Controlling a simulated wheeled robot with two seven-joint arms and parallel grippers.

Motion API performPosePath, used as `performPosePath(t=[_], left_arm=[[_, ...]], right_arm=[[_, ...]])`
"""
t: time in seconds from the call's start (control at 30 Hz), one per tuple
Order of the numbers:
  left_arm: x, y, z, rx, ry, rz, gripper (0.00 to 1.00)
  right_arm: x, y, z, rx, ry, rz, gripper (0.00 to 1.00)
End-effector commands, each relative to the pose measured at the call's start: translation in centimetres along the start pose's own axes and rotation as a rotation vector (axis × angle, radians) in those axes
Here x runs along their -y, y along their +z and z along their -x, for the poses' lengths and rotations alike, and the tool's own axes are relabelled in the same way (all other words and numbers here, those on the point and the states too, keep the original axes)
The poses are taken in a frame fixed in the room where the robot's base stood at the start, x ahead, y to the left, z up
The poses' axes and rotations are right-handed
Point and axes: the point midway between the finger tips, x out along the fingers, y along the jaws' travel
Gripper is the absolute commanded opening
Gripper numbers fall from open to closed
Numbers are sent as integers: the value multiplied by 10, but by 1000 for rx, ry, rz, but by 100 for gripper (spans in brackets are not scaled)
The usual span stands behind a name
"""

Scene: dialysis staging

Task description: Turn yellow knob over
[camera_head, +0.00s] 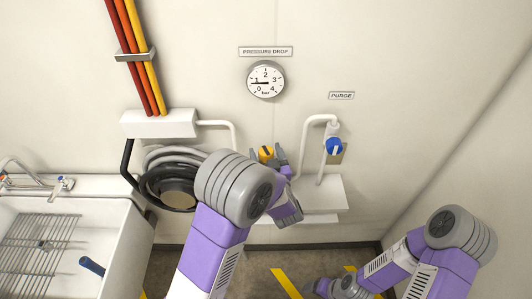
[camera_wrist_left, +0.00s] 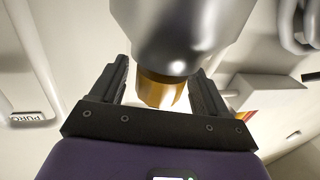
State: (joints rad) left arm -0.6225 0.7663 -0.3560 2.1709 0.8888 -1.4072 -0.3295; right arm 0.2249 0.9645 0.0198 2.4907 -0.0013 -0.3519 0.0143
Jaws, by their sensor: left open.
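The yellow knob (camera_head: 266,153) is on the wall pipework, below the round gauge in the head view. In the left wrist view the knob (camera_wrist_left: 160,91) shows as a gold-brown block below a large grey metal body. My left gripper (camera_head: 268,157) is at the knob, partly hidden by my arm in the head view. In the wrist view its open fingers (camera_wrist_left: 160,85) stand on either side of the knob, with a gap on the left and the right finger close to it. Whether that finger touches cannot be told. My right gripper (camera_head: 322,288) is low at the bottom edge; its fingers are unclear.
A blue valve handle (camera_head: 334,146) sits on the white pipe at the right, under the PURGE label (camera_head: 341,96). A coiled hose (camera_head: 170,180) hangs left of my left arm. A sink with a wire rack (camera_head: 40,245) is at the far left. A white wall box (camera_head: 322,193) is below the pipes.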

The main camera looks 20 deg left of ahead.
Motion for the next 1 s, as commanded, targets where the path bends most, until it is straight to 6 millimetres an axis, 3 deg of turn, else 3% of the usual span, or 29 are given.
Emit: performPosePath(t=[0.27, 0.6, 1.0], left_arm=[[0, 0, -2, 0, 0, -1, 75], [0, 0, -2, 0, 0, -1, 25], [-1, 0, -2, -1, -130, 0, 25]], right_arm=[[0, 0, 0, 0, 0, 0, 76], [0, 0, 0, 0, 0, 0, 76], [0, 0, 0, 0, 0, 0, 76]])
